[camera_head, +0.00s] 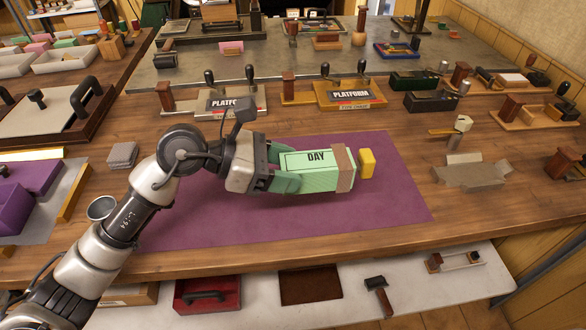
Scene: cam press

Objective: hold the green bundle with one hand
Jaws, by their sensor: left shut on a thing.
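The green bundle (318,177) is a pale green block of paper-like sheets marked "DAY", with a brown band near its right end. It is above or on the purple mat (380,220); I cannot tell if it touches the mat. My left gripper (285,170) comes in from the left and is shut on the bundle's left end, which its fingers partly hide. A small yellow piece (367,163) is just right of the bundle. My right gripper is not in view.
Two stamp platforms (236,100) (350,93) stand behind the mat. A grey metal cup (101,208) and a grey stack (122,155) are at the left. A grey folded tray (470,172) is at the right. The mat's right part is clear.

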